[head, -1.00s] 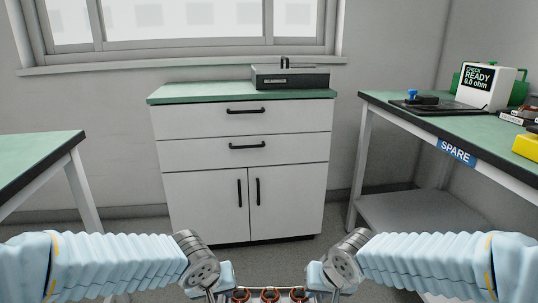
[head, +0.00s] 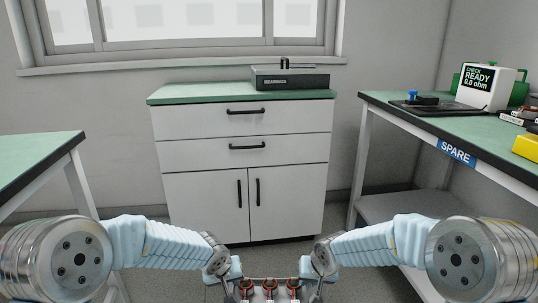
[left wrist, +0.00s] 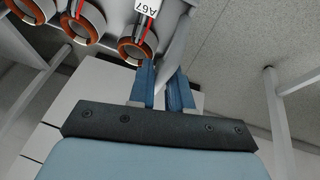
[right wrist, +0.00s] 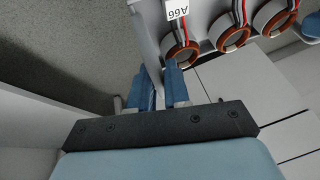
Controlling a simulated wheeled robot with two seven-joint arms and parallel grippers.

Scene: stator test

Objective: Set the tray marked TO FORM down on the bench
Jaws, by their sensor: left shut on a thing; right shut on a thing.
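A tray (head: 270,280) with copper-ringed stators (head: 270,291) in a row shows at the bottom edge of the head view, partly cut off. No TO FORM marking is visible. My left gripper (left wrist: 162,86) is shut on one end of the tray (left wrist: 175,45), beside a stator tagged A67 (left wrist: 137,48). My right gripper (right wrist: 158,87) is shut on the other end of the tray (right wrist: 147,38), beside a stator tagged A66 (right wrist: 181,50). Both hold it in the air above the floor, in front of the cabinet.
A white cabinet (head: 240,160) with a green top carries a dark grey box (head: 290,79). A green bench (head: 35,155) stands at left. The bench at right (head: 440,125) bears a SPARE label (head: 456,152), a tester reading READY (head: 487,86) and a yellow block (head: 526,147).

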